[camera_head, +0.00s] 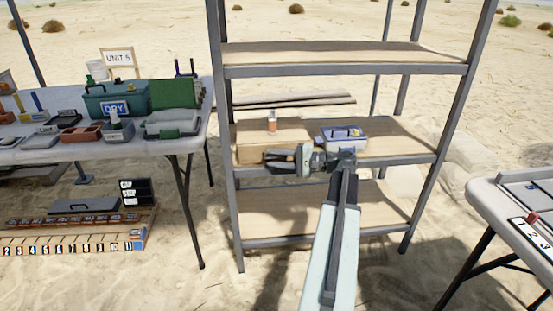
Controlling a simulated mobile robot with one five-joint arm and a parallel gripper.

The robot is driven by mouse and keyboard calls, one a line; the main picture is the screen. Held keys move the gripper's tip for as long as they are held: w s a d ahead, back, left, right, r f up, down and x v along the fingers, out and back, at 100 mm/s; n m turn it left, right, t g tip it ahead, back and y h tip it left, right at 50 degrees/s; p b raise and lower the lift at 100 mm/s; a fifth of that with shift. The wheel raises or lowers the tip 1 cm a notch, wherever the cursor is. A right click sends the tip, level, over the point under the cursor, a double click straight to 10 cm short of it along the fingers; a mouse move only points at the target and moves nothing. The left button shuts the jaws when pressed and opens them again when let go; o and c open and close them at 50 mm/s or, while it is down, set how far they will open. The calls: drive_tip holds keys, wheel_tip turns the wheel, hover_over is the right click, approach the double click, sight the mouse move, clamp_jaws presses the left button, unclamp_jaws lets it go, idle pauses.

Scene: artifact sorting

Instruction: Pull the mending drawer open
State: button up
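A tan box (250,137), perhaps the mending drawer unit, sits at the left end of the middle shelf; no label is readable on it. A small bottle with an orange band (272,122) stands on top. My gripper (272,157) is in front of the box's lower front, pointing left and hiding part of it. I cannot tell whether it touches the box or a handle, or whether its fingers are apart. No gap showing an open drawer is visible.
A blue-and-white bin (343,135) sits right of the box on the metal shelf unit (345,70). A crowded table (190,143) stands left, another table (500,205) at right. Shelf posts flank my arm; open sand lies in front.

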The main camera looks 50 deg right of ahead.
clamp_jaws()
idle(1.3)
